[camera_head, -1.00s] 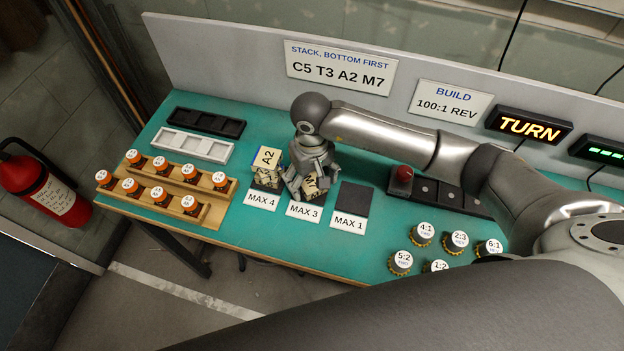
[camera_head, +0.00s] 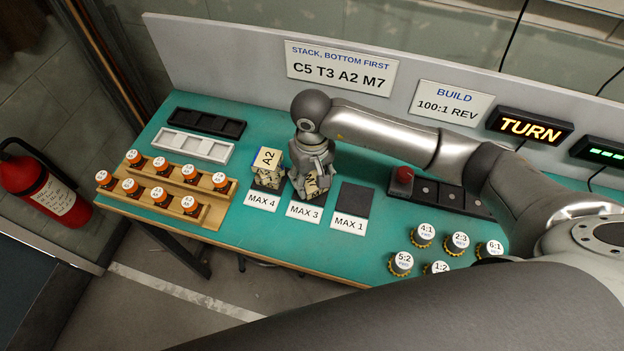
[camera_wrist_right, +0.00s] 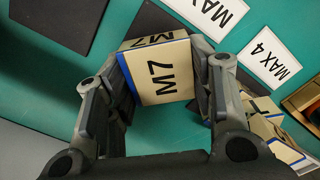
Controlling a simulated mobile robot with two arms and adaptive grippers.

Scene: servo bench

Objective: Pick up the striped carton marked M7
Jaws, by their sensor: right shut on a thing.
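The carton marked M7 (camera_wrist_right: 162,74) is cream with a blue stripe along its edge and black lettering. In the right wrist view it sits between the two fingers of my right gripper (camera_wrist_right: 163,90), which is shut on it. In the head view my right gripper (camera_head: 312,180) is over the MAX 3 pad, and only a small part of the carton (camera_head: 314,190) shows below it. I cannot tell whether the carton touches the pad. My left gripper is not in view.
A carton marked A2 (camera_head: 267,158) tops a stack on the MAX 4 pad, close left of my right gripper. The MAX 1 pad (camera_head: 354,199) is empty. Jars in a wooden rack (camera_head: 170,188) stand left; a red-knobbed box (camera_head: 440,195) stands right.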

